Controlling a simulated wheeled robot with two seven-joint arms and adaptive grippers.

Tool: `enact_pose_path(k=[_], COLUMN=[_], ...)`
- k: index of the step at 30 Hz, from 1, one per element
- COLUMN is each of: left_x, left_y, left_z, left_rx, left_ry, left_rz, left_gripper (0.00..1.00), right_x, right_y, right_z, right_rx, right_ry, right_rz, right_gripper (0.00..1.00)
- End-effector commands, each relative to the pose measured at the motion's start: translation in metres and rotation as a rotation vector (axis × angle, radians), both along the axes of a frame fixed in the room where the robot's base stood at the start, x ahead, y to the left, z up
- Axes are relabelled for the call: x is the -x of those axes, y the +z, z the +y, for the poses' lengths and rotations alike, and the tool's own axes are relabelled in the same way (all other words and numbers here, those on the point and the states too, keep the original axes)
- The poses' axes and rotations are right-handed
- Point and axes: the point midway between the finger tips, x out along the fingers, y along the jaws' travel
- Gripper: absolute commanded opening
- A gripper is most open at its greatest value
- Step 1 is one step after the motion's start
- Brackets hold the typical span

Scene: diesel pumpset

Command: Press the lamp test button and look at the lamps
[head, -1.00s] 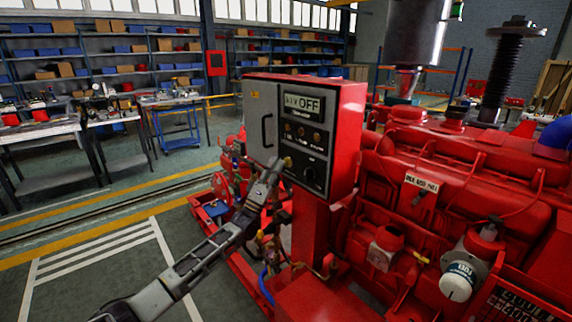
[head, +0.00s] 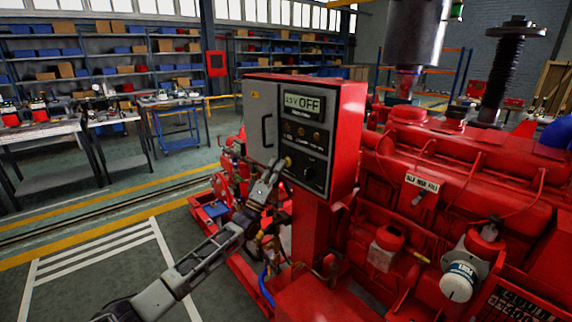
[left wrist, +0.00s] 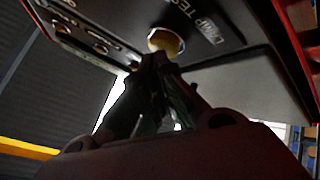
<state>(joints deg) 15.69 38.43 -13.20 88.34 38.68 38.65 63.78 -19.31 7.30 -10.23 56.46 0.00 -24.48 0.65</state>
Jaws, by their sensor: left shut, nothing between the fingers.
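The red control box with a grey front (head: 262,100) stands on a red post. My right gripper is out of view.
A dark rotary knob (head: 309,174) sits right of the button. The red diesel engine (head: 450,200) fills the right side. Workbenches (head: 40,130) and shelves (head: 100,60) stand at the back left. The floor left of the pumpset is clear.

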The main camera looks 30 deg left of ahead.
Motion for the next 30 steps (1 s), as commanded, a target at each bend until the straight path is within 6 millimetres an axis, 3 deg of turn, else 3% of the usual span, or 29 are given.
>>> enact_pose_path(k=[20,30], left_x=[-0.0026,0.0053], left_y=[0.0004,0.0005], left_z=[-0.0014,0.0022], left_rx=[0.0,0.0], left_ry=[0.0,0.0], left_rz=[0.0,0.001], left_gripper=[0.0,0.0], right_x=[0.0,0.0], right_y=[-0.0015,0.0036], right_z=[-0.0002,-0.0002], right_rx=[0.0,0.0], right_ry=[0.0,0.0], right_rz=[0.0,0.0], right_gripper=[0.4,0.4])
